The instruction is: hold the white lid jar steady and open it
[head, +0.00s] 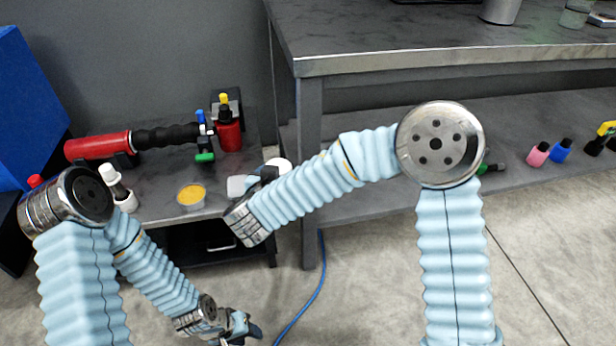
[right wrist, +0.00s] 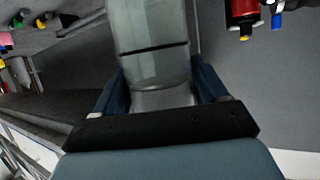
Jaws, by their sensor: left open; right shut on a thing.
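My right gripper (head: 262,180) is shut on a jar of clear grey-green glass (head: 240,186), near the front right corner of the low dark bench. A white round part, which looks like the lid (head: 280,165), shows just right of the fingers, which partly hide the jar. In the right wrist view the glass body (right wrist: 152,40) stretches away from between the two blue fingers (right wrist: 160,90), with a dark line around it. My left gripper (head: 240,328) is open and empty, low over the floor in front of the bench, apart from the jar.
A taller grey table (head: 440,60) is at right. A blue cable (head: 305,305) lies on the floor.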

